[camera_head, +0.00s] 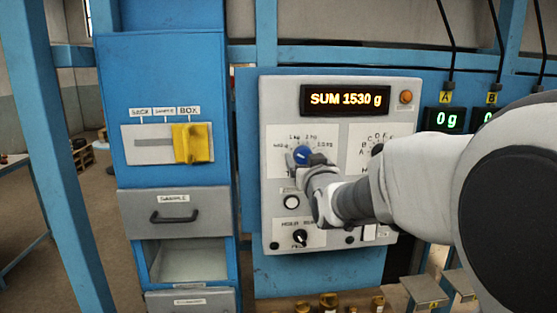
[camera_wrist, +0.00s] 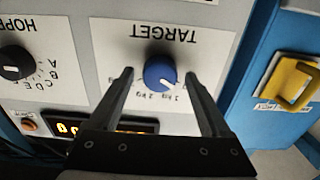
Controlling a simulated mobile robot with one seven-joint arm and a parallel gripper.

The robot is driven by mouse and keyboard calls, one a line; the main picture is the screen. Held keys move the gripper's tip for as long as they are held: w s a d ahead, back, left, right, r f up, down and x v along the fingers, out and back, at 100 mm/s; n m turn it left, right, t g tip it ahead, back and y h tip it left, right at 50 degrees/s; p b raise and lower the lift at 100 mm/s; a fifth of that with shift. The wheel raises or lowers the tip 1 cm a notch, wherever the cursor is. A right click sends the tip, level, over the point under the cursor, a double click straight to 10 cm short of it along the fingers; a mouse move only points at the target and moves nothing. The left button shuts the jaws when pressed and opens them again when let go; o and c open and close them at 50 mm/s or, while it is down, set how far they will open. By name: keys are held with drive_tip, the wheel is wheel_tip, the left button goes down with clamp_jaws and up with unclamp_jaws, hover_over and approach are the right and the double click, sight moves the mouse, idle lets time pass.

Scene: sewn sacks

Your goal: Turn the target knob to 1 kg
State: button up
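The blue target knob (camera_head: 302,154) is on the grey control panel, below its arc of weight labels. The wrist view shows the knob (camera_wrist: 160,72) upside down under the word TARGET. Its white pointer mark faces the lower right there, roughly toward the 1 kg label (camera_wrist: 180,97); the exact setting is hard to read. My gripper (camera_wrist: 159,74) is open, with one finger on each side of the knob and visible gaps between. In the head view my gripper (camera_head: 313,162) reaches the knob from the lower right and partly covers it. The display (camera_head: 345,99) reads SUM 1530 g.
A hopper knob (camera_wrist: 16,66) is beside the target dial, and a lower selector knob (camera_head: 299,237) is below it. A yellow slider handle (camera_head: 192,143) sits on the blue cabinet at left, above a grey drawer (camera_head: 173,212). An orange lamp (camera_head: 406,97) is beside the display.

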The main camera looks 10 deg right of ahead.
clamp_jaws()
drive_tip(key=shift+f+b, duration=0.1)
drive_tip(key=shift+b, duration=0.2)
drive_tip(key=shift+f+m+b, duration=0.1)
drive_tip(key=shift+m+b, duration=0.4)
drive_tip(key=shift+b, duration=0.3)
drive_tip(key=m+b, duration=0.2)
drive_tip(key=b, duration=0.1)
drive_tip(key=shift+f, duration=0.1)
drive_tip(key=m+b, duration=0.3)
drive_tip(key=b, duration=0.1)
drive_tip(key=shift+r+m+b, duration=0.2)
drive_tip(key=shift+m+b, duration=0.6)
drive_tip(key=shift+m, duration=0.1)
drive_tip(key=shift+r, duration=0.1)
